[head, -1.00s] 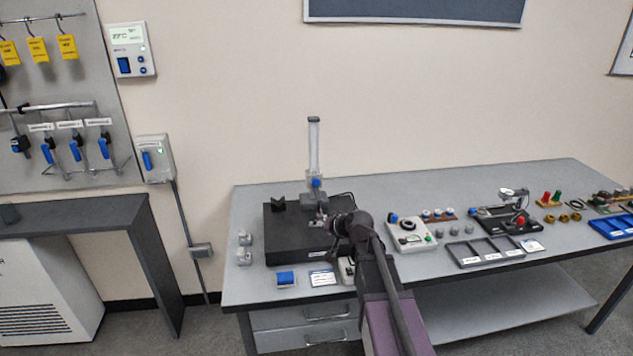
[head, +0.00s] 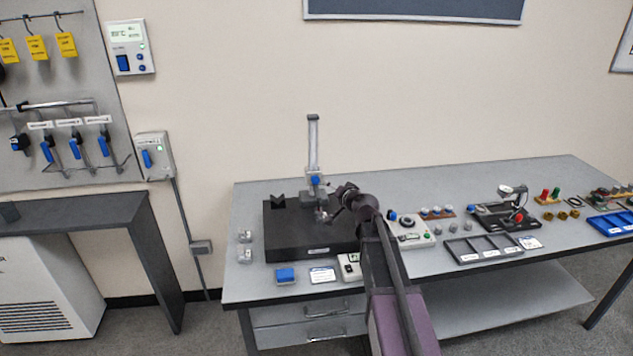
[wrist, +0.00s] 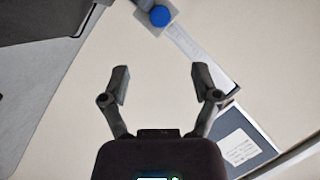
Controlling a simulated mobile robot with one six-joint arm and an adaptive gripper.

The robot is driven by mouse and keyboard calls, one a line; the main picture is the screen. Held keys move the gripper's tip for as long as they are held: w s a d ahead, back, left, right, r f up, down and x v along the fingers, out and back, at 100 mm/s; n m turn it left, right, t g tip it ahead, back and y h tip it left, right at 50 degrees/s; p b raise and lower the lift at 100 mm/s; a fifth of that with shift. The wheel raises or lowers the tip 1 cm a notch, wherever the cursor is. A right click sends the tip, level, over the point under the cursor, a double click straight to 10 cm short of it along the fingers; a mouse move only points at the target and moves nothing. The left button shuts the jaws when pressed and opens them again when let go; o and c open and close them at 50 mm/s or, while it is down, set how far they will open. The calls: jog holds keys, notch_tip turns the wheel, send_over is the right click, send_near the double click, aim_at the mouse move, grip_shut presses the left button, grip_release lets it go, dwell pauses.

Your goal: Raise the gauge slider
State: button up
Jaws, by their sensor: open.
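The height gauge stands on a dark surface plate (head: 300,238) on the bench, with an upright pale column (head: 313,145). Its slider (head: 315,181), with a blue knob, sits low on the column. My gripper (head: 322,215) is in front of the gauge's lower part in the head view. In the wrist view my gripper (wrist: 160,80) has its two fingers spread wide with nothing between them. The fingers look apart from the slider.
A dark V-shaped block (head: 278,201) stands on the plate's left part. A control box (head: 410,232) and a grey tray (head: 482,250) lie right of my arm. A blue item (head: 285,275) lies at the front edge. Space above the plate's left side is free.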

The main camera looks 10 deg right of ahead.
aim_at(316, 180)
jog(key=b+x, duration=0.3)
jog(key=x, duration=1)
jog(key=shift+w+a+b, duration=0.15)
jog(key=shift+w+b, duration=0.1)
jog(key=shift+b, duration=0.05)
grip_shut()
notch_tip(316, 180, up, 11)
jog(key=p, duration=1.1)
jog(key=shift+a+r+p, duration=0.15)
jog(key=shift+r+p, duration=0.05)
jog(key=shift+p, duration=0.1)
jog(key=shift+c, duration=0.5)
grip_release()
jog(key=shift+o, duration=0.5)
jog(key=shift+a+f, duration=0.1)
jog(key=shift+f, duration=0.05)
